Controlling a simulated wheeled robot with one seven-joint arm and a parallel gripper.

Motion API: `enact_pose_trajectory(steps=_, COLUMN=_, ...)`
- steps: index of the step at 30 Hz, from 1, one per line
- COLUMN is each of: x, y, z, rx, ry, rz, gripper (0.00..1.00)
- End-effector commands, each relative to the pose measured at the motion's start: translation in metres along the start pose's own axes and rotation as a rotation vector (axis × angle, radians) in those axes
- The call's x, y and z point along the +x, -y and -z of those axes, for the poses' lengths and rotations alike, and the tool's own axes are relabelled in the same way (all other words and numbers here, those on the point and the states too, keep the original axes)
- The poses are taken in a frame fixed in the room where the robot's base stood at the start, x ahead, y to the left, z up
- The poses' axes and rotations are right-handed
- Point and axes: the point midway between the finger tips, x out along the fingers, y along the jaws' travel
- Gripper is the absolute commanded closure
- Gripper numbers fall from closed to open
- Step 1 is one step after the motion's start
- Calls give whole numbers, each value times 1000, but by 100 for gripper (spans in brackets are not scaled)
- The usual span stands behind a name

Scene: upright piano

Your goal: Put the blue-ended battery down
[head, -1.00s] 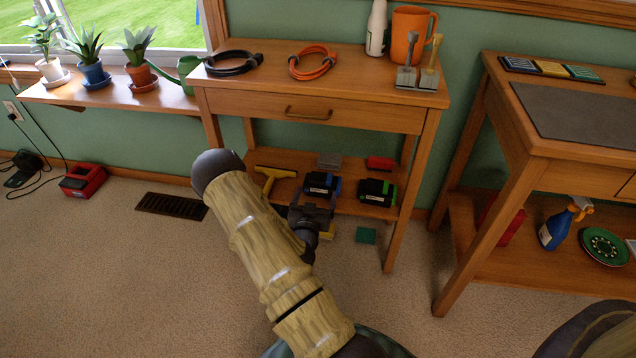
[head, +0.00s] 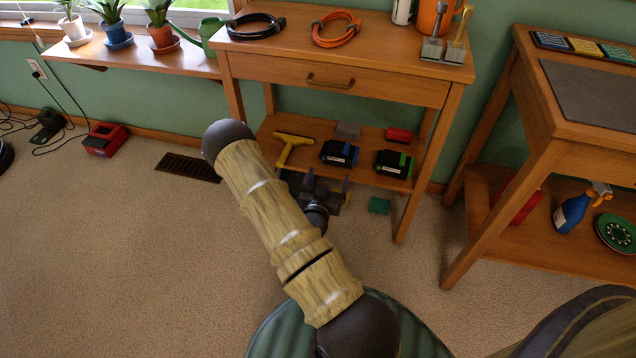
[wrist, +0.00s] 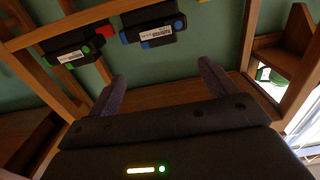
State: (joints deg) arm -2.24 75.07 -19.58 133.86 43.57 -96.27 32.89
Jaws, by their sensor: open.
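The blue-ended battery (head: 340,153) is a black block with blue ends and a white label. It rests on the lower shelf (head: 300,157) of the wooden table, clear of my fingers. My gripper (head: 325,184) is in front of the shelf, just below that battery in the head view. In the wrist view the fingers of my gripper (wrist: 162,75) are spread apart with nothing between them. The blue-ended battery (wrist: 150,34) shows beyond them there. The green-ended battery (head: 393,163) lies to its right on the same shelf.
A yellow-handled tool (head: 290,146), a grey block (head: 347,131) and a red block (head: 399,135) share the shelf. A green block (head: 379,206) is on the floor by the table. A red charger (head: 105,139) stands on the floor at left. Carpet at left is open.

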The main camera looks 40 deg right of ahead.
Motion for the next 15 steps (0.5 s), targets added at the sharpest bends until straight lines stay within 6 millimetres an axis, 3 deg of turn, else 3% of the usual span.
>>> enact_pose_trajectory(steps=8, x=1, y=25, z=5, rx=76, ry=226, rz=-29, gripper=15)
enact_pose_trajectory(steps=15, x=-28, y=72, z=18, rx=105, ry=565, rz=49, gripper=15)
